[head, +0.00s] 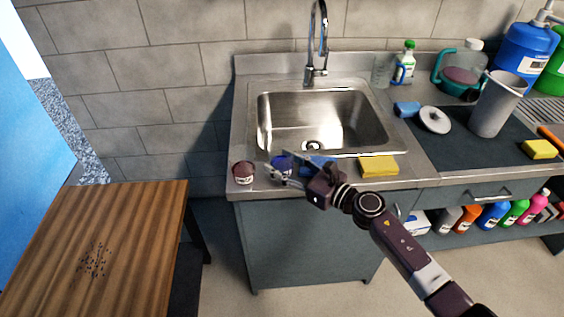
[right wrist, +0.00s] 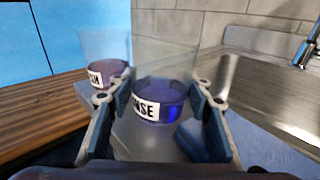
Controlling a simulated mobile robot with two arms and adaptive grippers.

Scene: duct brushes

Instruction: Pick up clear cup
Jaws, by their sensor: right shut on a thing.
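A clear cup with blue liquid (head: 283,162) stands at the sink counter's front left. In the right wrist view this clear cup (right wrist: 158,108) is upright between the fingers, with a label whose visible letters read "NSE". My right gripper (head: 283,170) is shut on it from the front right; the fingers (right wrist: 158,112) lie along both its sides. I cannot tell whether its base touches the counter. A second clear cup (head: 243,173), with dark reddish liquid, stands just left; it also shows in the right wrist view (right wrist: 103,72). My left gripper is not in view.
The steel sink (head: 258,125) lies behind the cups, with a tall faucet (head: 318,45). A yellow sponge (head: 378,166) and a blue cloth (head: 318,162) lie along the front edge. A wooden table (head: 130,225) is at left. Bottles and a grey container (head: 497,105) stand right.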

